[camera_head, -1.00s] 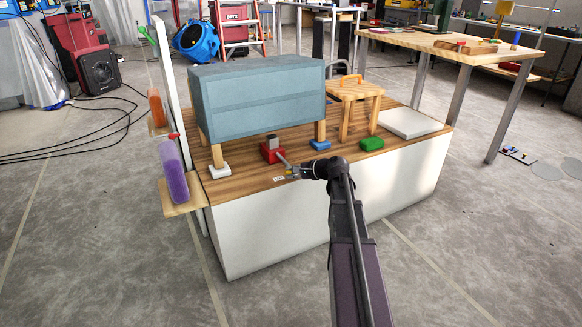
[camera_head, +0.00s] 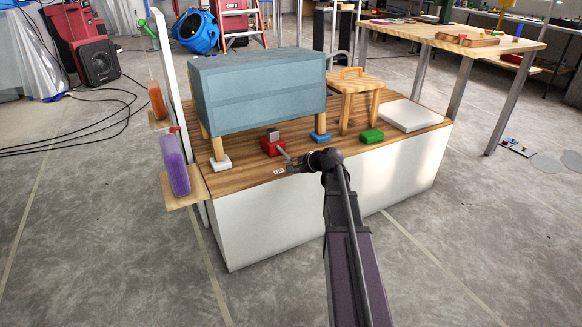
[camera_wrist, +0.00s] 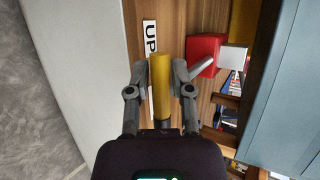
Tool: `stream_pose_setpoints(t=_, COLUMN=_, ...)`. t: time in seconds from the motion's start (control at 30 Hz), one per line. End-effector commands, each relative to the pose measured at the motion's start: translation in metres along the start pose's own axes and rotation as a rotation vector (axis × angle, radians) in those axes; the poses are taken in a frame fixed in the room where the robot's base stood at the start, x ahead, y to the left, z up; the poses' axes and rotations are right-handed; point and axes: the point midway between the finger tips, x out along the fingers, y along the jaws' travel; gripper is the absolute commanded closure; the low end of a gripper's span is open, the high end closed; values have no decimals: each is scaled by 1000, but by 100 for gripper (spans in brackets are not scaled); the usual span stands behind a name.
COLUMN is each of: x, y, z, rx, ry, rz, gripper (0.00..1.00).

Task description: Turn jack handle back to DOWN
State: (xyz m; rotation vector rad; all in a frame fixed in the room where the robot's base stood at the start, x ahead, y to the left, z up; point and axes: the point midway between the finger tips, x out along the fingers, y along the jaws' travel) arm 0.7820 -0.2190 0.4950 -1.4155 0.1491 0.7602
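The red jack (camera_head: 272,145) stands on the wooden top under the front of the blue-grey box. Its grey lever reaches toward the front edge. In the wrist view, the red jack body (camera_wrist: 203,54) is right of my fingers, with the grey lever (camera_wrist: 201,68) slanting toward them. A yellow handle grip (camera_wrist: 161,85) lies between my two fingers. My gripper (camera_wrist: 161,76) is around it, with narrow gaps seeming to show at its sides. My gripper (camera_head: 293,165) also shows at the lever's end in the head view. An "UP" label (camera_wrist: 150,37) lies beside the grip.
The blue-grey box (camera_head: 258,90) stands on wooden legs over the platform (camera_head: 230,182).

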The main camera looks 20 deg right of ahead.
Motion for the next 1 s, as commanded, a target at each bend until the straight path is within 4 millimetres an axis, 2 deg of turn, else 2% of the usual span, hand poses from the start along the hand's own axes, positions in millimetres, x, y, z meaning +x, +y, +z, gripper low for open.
stream_pose_setpoints(t=0.07, x=0, y=0, z=0, rx=0, ry=0, rz=0, gripper=43)
stream_pose_setpoints(t=0.6, x=0, y=0, z=-1, rx=22, ry=-14, rz=-10, gripper=43)
stream_pose_setpoints(t=1.0, x=0, y=0, z=-3, rx=206, ry=-145, rz=-84, gripper=43)
